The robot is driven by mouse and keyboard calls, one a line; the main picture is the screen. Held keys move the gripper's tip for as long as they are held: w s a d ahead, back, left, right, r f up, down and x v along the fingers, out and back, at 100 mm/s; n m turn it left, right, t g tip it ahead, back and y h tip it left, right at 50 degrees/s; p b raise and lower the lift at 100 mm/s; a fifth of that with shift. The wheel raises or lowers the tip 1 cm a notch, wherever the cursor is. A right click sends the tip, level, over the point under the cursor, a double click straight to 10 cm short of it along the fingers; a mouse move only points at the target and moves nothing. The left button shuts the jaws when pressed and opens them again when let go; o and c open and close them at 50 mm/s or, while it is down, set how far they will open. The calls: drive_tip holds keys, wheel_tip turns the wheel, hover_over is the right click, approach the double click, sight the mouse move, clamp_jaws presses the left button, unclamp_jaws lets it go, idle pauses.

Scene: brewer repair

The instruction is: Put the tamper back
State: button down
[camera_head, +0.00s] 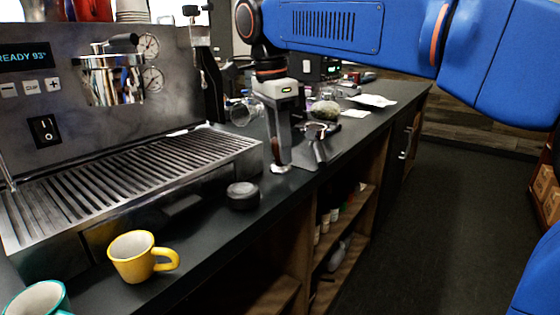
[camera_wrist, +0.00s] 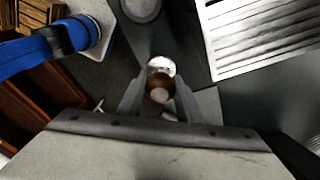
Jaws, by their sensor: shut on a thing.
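The tamper (camera_wrist: 159,84) has a brown handle and a shiny metal part, and shows between the fingers in the wrist view. My gripper (camera_wrist: 160,98) is shut on it. In the head view my gripper (camera_head: 298,158) points down low over the dark counter, right of the coffee machine's drip tray. A round black puck-like piece (camera_head: 242,195) sits on the counter nearer the camera, apart from my gripper.
The coffee machine (camera_head: 60,105) with its slatted drip tray (camera_head: 120,185) fills the left. A yellow cup (camera_head: 132,258) and a teal cup (camera_head: 38,298) stand in front. Glassware (camera_head: 242,112) and other items lie behind my gripper. The counter's right edge drops to open shelves (camera_head: 345,235).

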drive_tip(key=shift+f, duration=1.7)
drive_tip(key=shift+f, duration=0.1)
drive_tip(key=c, duration=1.3)
unclamp_jaws()
drive_tip(key=shift+o, duration=0.2)
